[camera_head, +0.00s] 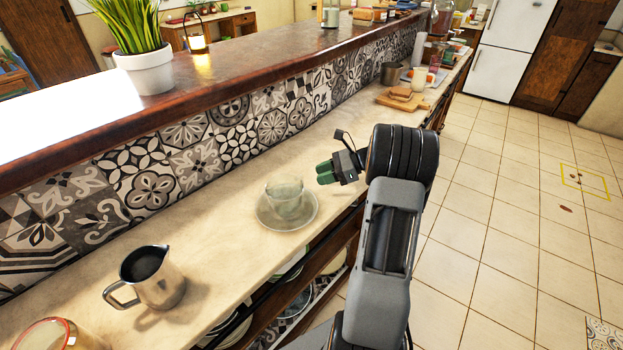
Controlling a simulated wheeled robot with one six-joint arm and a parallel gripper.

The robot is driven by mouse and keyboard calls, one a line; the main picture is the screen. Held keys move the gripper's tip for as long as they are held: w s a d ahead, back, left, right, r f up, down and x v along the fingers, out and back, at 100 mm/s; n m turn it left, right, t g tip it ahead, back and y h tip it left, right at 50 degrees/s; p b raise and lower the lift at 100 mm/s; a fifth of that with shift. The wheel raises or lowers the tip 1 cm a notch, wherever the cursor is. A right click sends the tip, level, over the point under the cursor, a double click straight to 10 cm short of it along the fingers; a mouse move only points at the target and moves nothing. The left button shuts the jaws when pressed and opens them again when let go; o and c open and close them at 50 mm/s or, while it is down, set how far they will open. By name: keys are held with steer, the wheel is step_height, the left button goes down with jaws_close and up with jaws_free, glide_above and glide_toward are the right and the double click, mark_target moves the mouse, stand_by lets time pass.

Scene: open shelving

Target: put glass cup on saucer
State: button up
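A clear glass cup (285,199) stands upright on the saucer (262,215), near its middle. The saucer is pale and see-through and lies flat on the counter. My gripper (322,173) is just right of the cup and a little above the counter, with its green fingers pointing left. The fingers are apart from the cup by a small gap. From this angle the two fingers overlap, so the opening between them is not clear.
A metal pitcher (157,279) stands on the counter (215,265) at the left front. A raised ledge (215,80) with a potted plant (147,70) runs behind. A cutting board (403,101) with bread lies farther right. The counter between pitcher and saucer is clear.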

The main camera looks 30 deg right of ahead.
steer(key=v, duration=0.6)
steer(key=n+g+h, duration=0.5)
steer(key=n, duration=0.4)
glide_toward(294, 199)
steer(key=x, duration=0.5)
steer(key=shift+s+f, duration=0.1)
steer(key=s+a+n+t+h, duration=0.2)
steer(key=s+a+n+h, duration=0.5)
steer(key=n, duration=0.7)
steer(key=shift+s+a+f+n, duration=0.45)
steer(key=shift+s+a, duration=0.9)
steer(key=shift+s, duration=1.05)
steer(key=shift+t, duration=0.3)
step_height(294, 199, up, 4)
steer(key=p, duration=0.3)
steer(key=shift+r, duration=0.15)
